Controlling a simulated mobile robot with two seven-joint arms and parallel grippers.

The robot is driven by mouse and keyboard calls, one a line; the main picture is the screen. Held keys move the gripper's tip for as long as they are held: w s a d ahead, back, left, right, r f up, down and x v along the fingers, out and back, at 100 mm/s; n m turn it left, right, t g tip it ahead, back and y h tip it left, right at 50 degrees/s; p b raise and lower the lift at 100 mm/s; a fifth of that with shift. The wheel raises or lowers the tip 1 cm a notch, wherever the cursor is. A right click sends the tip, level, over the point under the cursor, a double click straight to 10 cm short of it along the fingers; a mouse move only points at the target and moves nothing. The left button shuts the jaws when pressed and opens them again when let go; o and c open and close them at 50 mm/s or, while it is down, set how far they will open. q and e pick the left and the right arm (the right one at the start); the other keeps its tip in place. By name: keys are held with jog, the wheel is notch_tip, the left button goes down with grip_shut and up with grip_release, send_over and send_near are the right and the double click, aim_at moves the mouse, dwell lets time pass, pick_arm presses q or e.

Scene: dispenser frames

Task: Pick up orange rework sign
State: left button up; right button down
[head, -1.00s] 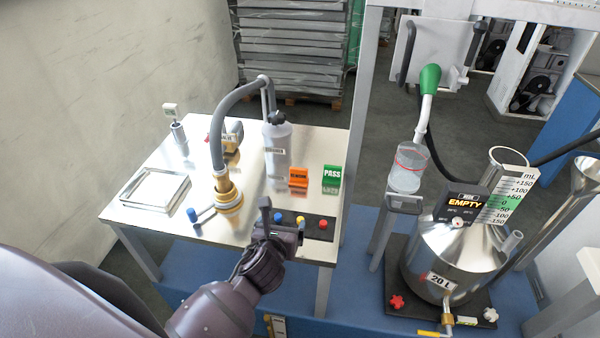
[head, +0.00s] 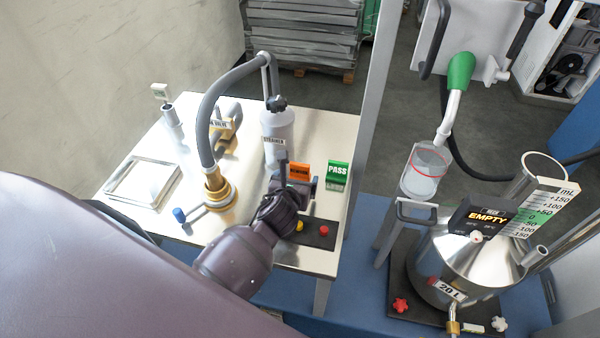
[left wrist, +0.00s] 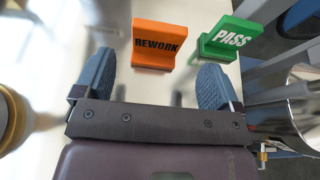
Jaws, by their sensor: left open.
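The orange REWORK sign (left wrist: 158,45) stands on the metal table in the left wrist view, ahead of my left gripper and between the lines of its two fingers. In the head view the sign (head: 299,171) is partly hidden behind my left gripper (head: 292,180). My left gripper (left wrist: 156,85) is open and empty, with blue-grey ridged finger pads spread wide. It does not appear to touch the sign. My right gripper is not in view.
The green PASS sign (head: 337,175) stands close right of the orange one. A grey bottle (head: 277,135) and a hose with a brass fitting (head: 217,190) are to the left. A black button panel (head: 318,233) lies in front. The steel vessel (head: 450,265) stands further right.

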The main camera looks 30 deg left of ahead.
aim_at(299, 171)
pick_arm(q)
jog(key=shift+x, duration=2.9)
jog(key=shift+a+r, duration=0.1)
jog(key=shift+a, duration=0.05)
jog(key=c, duration=0.9)
jog(key=shift+c, duration=0.2)
